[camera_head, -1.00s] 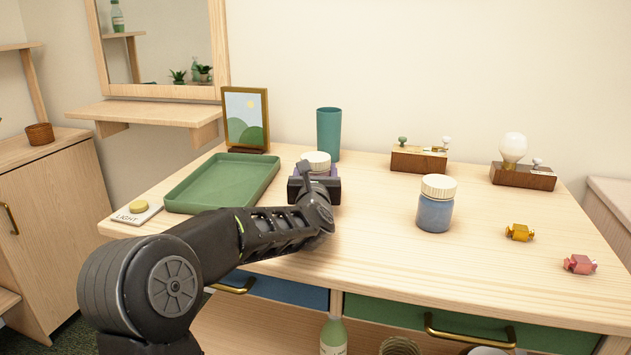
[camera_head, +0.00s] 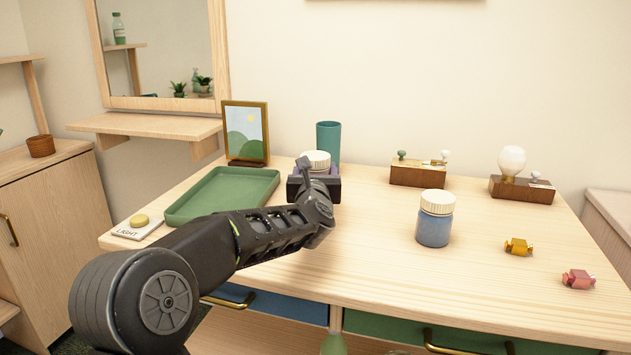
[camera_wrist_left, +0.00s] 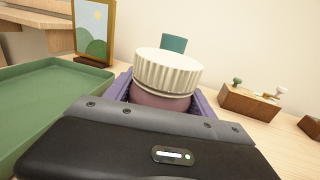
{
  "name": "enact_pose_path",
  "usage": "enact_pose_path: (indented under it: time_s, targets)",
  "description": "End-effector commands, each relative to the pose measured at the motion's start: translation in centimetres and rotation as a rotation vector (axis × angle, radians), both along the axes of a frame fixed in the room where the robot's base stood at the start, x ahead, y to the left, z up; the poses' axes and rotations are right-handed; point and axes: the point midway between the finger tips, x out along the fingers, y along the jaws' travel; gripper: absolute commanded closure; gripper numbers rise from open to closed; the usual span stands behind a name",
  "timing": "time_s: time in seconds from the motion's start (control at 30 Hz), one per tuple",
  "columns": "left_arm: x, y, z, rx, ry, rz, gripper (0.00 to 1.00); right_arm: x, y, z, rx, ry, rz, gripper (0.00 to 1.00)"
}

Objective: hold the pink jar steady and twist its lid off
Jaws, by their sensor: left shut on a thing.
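The pink jar (camera_wrist_left: 160,100) stands on the table with its ribbed cream lid (camera_wrist_left: 168,72) on. The lid also shows in the head view (camera_head: 317,160), above my left gripper (camera_head: 314,180). My left gripper is shut on the jar's body, with its purple fingers on both sides below the lid. The gripper hides most of the jar in the head view. My right gripper is in neither view.
A green tray (camera_head: 262,178) lies left of the jar, with a picture frame (camera_head: 246,132) and a teal cup (camera_head: 328,143) behind. The table's front middle is clear.

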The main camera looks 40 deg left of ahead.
Motion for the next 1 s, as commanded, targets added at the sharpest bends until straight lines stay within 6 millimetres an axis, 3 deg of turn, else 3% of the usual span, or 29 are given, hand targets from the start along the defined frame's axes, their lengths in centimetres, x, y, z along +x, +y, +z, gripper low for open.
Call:
enact_pose_path:
  time_s: [0.03,0.1,0.3,0.97,1.0]
  targets:
    - [0.0,0.0,1.7,0.001,-0.005,-0.001,0.92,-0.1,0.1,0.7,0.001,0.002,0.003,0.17]
    - [0.0,0.0,3.0,0.001,-0.004,0.000,0.92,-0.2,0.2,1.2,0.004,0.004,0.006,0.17]
    - [0.0,0.0,5.9,-0.001,-0.003,0.001,0.92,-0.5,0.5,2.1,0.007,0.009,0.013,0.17]
    - [0.0,0.0,6.2,0.001,-0.001,0.000,0.92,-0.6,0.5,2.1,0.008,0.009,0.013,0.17]
    - [0.0,0.0,6.2,0.001,-0.001,0.000,0.40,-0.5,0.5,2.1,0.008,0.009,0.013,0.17]
